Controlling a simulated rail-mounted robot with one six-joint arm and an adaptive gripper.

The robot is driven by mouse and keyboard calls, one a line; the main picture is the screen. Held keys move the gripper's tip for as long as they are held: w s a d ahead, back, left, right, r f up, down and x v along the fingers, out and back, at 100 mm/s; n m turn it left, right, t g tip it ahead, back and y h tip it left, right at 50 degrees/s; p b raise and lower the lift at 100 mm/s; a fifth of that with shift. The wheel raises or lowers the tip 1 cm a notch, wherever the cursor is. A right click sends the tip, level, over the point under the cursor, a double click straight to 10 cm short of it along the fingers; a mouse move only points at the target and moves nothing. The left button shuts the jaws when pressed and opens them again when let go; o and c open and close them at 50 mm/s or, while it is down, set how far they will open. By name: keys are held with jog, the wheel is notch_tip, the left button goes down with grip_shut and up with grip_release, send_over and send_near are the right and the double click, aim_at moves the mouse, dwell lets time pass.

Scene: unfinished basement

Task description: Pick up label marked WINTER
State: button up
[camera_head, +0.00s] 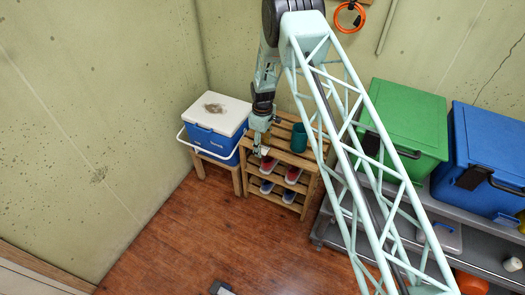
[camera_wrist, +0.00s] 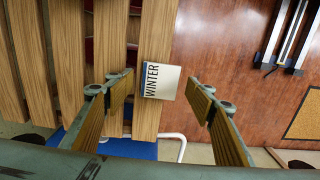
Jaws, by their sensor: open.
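The label marked WINTER (camera_wrist: 168,82) is a small pale card with dark letters in the wrist view. It lies at the end of a slat of the wooden rack (camera_wrist: 147,115), its right part over the red-brown floor in the picture. My gripper (camera_wrist: 160,84) is open and empty. Its two fingers appear on either side of the label, the left one closer to it; I cannot tell the height between them. In the head view my gripper (camera_head: 259,152) is at the left front edge of the rack's top, where a small pale patch shows.
A teal cup (camera_head: 299,138) stands on the rack top, with shoes (camera_head: 293,174) on the shelves below. A blue cooler with a white lid (camera_head: 217,113) stands left of the rack. Green (camera_head: 405,125) and blue (camera_head: 487,160) boxes are at right. The floor in front is mostly clear.

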jog(key=shift+f, duration=0.2)
dwell(0.5)
jog(key=shift+c, duration=0.4)
jog(key=c, duration=0.8)
